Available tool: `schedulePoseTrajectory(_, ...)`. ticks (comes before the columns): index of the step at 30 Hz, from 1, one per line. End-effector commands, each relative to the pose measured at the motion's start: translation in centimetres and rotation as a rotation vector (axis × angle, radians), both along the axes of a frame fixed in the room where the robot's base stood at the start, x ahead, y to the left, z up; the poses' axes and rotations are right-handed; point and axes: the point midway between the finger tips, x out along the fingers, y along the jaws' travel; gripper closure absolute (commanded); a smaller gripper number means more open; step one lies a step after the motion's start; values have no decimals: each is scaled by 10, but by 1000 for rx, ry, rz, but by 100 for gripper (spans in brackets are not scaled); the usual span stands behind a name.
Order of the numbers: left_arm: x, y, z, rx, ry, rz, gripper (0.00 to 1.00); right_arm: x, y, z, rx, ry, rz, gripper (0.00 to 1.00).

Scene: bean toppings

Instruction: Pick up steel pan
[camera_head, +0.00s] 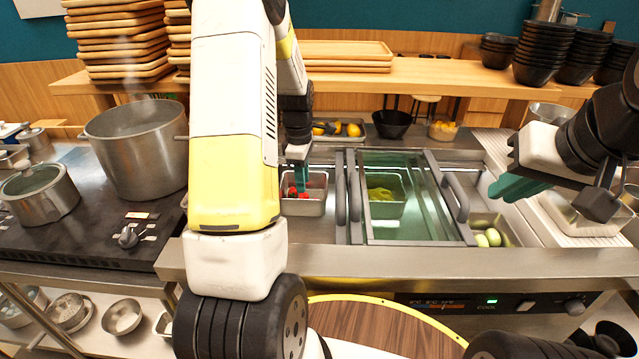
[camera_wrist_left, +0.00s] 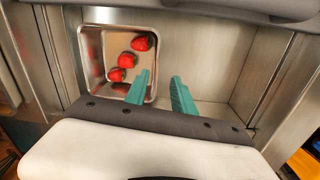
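A small rectangular steel pan (camera_head: 304,207) with several red pieces (camera_head: 292,190) in it sits in the counter well. It also shows in the left wrist view (camera_wrist_left: 88,62), at upper left, holding red strawberry-like pieces (camera_wrist_left: 127,60). My left gripper (camera_head: 297,156) is over this pan. In the left wrist view its two green fingers (camera_wrist_left: 161,78) are apart, one over the pan's inside and one beyond its right wall. Whether they touch the wall cannot be told. My right gripper (camera_head: 510,187) is at the right above the counter, with no object visible in it; its finger gap is unclear.
Sliding glass lids (camera_head: 405,215) cover the well right of the pan, over another pan with green contents (camera_head: 384,193). A large pot (camera_head: 137,150) stands on the stove at left. Bowls (camera_head: 541,50) and wooden trays (camera_head: 345,50) are on the back shelf.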

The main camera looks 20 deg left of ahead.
Motion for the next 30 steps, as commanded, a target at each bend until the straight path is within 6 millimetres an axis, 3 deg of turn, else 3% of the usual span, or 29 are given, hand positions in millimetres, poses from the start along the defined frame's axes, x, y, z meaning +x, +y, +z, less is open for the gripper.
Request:
schedulePoseTrajectory(3, 5, 9, -26, 7, 33, 92, 70, 0, 0, 0, 0, 0, 0, 88)
schedulePoseTrajectory(21, 10, 11, -101, 11, 47, 138, 70, 0, 0, 0, 0, 0, 0, 88)
schedulePoseTrajectory(30, 11, 11, -114, 10, 44, 137, 70, 0, 0, 0, 0, 0, 0, 88)
